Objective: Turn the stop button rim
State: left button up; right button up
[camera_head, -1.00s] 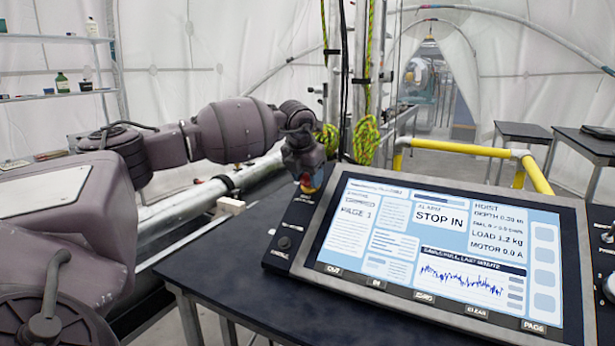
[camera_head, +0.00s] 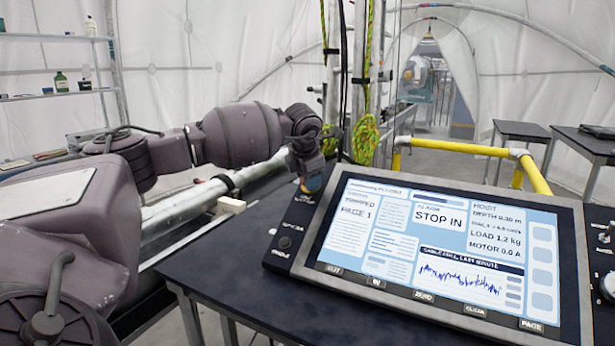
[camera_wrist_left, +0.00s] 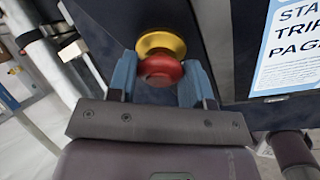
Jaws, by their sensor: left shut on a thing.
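The stop button's red cap (camera_wrist_left: 160,68) sits in front of its round yellow rim (camera_wrist_left: 158,42) in the left wrist view. My left gripper (camera_wrist_left: 160,76) has its two blue fingers on either side of the red cap, shut on the stop button. In the head view, my left gripper (camera_head: 311,182) reaches down at the upper left corner of the console (camera_head: 291,240). There the button is mostly hidden by the fingers. My right gripper is not in view.
The console's lit screen (camera_head: 440,235) reads STOP IN and stands on a dark table (camera_head: 215,262). A yellow railing (camera_head: 465,148) runs behind it. Ropes (camera_head: 366,140) hang by metal poles behind my wrist. A shelf (camera_head: 60,97) with bottles is at far left.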

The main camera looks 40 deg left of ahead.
pick_arm(q)
jog(key=shift+m, duration=0.6)
jog(key=o, duration=0.9)
jog(key=shift+o, duration=0.2)
jog(key=shift+r, duration=0.15)
jog(key=p+v, duration=0.1)
jog(key=v, duration=0.9)
jog(key=shift+s+d+r, duration=0.2)
jog(key=shift+s+d, duration=0.05)
jog(key=shift+d, duration=0.05)
